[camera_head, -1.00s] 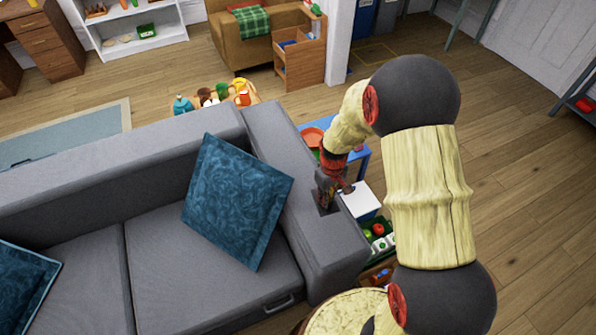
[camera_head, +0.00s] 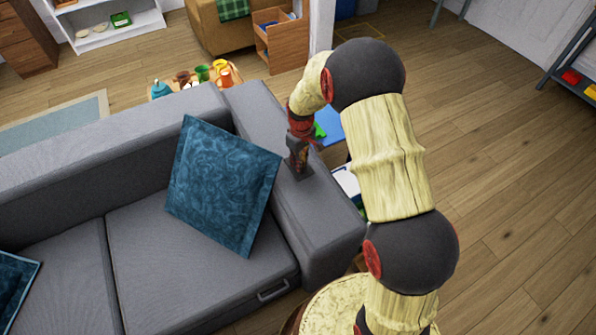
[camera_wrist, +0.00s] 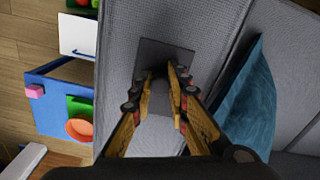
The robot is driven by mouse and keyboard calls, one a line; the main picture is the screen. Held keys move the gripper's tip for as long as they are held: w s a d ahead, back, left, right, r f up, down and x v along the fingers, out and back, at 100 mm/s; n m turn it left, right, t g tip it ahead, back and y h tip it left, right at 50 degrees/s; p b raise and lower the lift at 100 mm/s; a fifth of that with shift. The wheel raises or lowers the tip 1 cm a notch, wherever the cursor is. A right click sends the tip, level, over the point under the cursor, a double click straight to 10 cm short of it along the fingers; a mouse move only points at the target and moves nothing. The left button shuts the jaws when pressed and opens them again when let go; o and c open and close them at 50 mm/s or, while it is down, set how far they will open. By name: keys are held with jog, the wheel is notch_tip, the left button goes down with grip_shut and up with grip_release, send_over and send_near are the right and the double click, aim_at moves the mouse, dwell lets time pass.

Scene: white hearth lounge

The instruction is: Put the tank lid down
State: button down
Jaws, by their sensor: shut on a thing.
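The tank lid is a flat dark grey square plate (camera_wrist: 160,54) with a knob, seen in the wrist view. My gripper (camera_wrist: 167,78) is shut on the knob, a finger on each side. The gripper's own fingers cover part of the lid. In the head view, my gripper (camera_head: 298,158) and the lid (camera_head: 304,174) are over the grey sofa armrest (camera_head: 318,215). I cannot tell whether the lid touches the armrest.
A teal cushion (camera_head: 225,185) leans on the sofa beside the armrest. Beyond the armrest's other side stand a blue table (camera_wrist: 48,115) with an orange bowl (camera_wrist: 79,129) and a pink block (camera_wrist: 35,91), and a white-topped thing (camera_wrist: 77,35). Open wood floor lies at the right.

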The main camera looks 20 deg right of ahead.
jog(key=shift+w+a+f, duration=0.2)
jog(key=shift+w+f, duration=0.1)
jog(key=shift+f, duration=0.1)
jog(key=shift+w+a+f+b, duration=0.15)
jog(key=shift+f+b, duration=0.25)
jog(key=shift+f, duration=0.5)
jog(key=shift+w+f+b, duration=0.1)
jog(key=shift+f+b, duration=0.25)
jog(key=shift+f, duration=0.55)
jog(key=shift+f, duration=0.15)
jog(key=c, duration=1.7)
grip_release()
jog(key=shift+c, duration=0.2)
